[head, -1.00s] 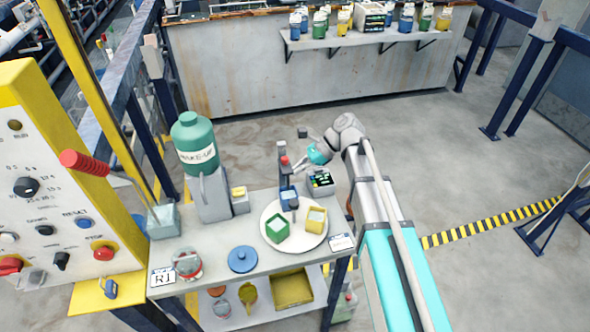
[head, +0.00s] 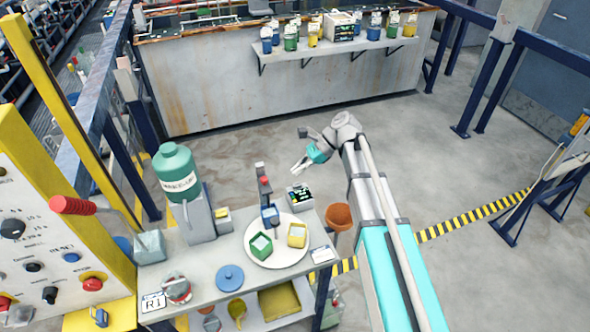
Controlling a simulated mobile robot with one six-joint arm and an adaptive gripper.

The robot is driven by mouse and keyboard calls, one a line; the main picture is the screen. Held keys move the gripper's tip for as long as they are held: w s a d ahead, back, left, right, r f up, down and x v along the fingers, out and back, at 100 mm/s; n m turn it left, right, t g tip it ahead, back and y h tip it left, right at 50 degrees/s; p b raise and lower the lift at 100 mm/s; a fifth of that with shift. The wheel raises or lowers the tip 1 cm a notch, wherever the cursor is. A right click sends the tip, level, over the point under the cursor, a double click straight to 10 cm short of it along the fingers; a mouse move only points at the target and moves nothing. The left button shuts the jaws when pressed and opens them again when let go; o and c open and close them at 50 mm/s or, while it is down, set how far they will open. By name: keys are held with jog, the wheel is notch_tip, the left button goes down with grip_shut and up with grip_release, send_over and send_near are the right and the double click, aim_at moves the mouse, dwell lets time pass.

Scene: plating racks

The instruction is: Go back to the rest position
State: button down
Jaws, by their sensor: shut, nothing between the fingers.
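My gripper (head: 298,167) is at the end of my grey and teal arm, which reaches up the middle of the head view. It is shut and empty, with pale fingers pointing down and left. It shows in the air just above and beyond the back right of a grey cart (head: 203,262), clear of the things on it. Below it in the picture are a small black-screened device (head: 300,195) and a stand with a red knob (head: 265,181).
A white round plate (head: 283,258) holds green, yellow and blue small containers. A teal "MAKE-UP" jug (head: 176,172) stands left. A yellow-edged control panel (head: 70,215) is at far left. An orange-brown pot (head: 338,216) is beside the cart. Open floor (head: 430,150) lies right.

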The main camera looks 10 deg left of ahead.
jog(key=shift+d, duration=0.1)
dwell(0.4)
jog(key=s+d+f+n+t+h, duration=0.1)
jog(key=s+d+f+n+h, duration=0.1)
jog(key=d, duration=0.8)
jog(key=s+d+f+n+t+h, duration=0.2)
jog(key=d+n, duration=0.4)
jog(key=d, duration=0.4)
jog(key=s+d+f+n+t+h, duration=0.2)
jog(key=s+d, duration=0.4)
jog(key=d, duration=0.3)
jog(key=f+n+h, duration=0.1)
jog(key=h, duration=0.1)
jog(key=shift+d+n+h, duration=0.3)
jog(key=shift+d+n, duration=0.1)
jog(key=shift+s, duration=0.25)
